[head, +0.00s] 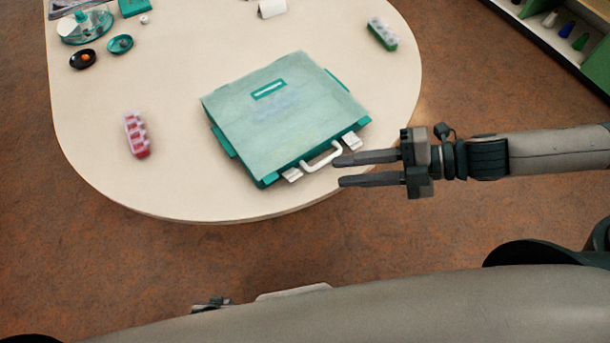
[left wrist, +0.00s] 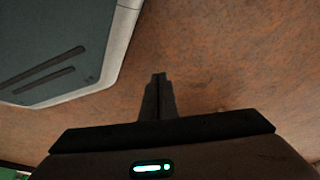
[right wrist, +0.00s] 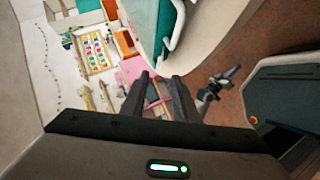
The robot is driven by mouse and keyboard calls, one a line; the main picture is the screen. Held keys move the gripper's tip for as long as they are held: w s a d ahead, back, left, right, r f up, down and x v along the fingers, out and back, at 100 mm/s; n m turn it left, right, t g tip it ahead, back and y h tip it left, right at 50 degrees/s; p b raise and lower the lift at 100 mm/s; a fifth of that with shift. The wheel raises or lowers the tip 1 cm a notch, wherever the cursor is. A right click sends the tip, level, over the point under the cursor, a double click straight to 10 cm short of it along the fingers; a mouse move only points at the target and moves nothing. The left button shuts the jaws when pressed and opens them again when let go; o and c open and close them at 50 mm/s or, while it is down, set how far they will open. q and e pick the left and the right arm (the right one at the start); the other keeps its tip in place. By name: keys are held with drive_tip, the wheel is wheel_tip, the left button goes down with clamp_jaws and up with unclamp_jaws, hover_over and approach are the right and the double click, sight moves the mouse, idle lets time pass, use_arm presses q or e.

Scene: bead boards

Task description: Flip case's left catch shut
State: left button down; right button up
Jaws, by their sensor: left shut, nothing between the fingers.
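The teal case (head: 285,115) lies closed on the table, with its white handle (head: 322,158) towards me. Its left catch (head: 292,175) is a small white tab on the front edge, left of the handle. The right catch (head: 352,142) is a similar tab. Both seem to stick outward, but their exact angle is too small to tell. My right gripper (head: 338,171) is open and empty, its fingertips just right of the handle; it also shows in the right wrist view (right wrist: 163,77). My left gripper (left wrist: 159,76) is shut and empty above the floor, away from the case.
The pale table (head: 180,190) has free room left and in front of the case. A red bead board (head: 137,135) stands left, a green one (head: 382,34) at the back right. Dishes (head: 120,44) sit at the back left. A shelf (head: 560,35) stands far right.

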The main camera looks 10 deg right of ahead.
sight(290, 177)
drive_tip(key=x, duration=0.9)
drive_tip(key=shift+w+a+b, duration=0.1)
drive_tip(key=shift+a+b, duration=0.2)
drive_tip(key=shift+c, duration=0.4)
clamp_jaws()
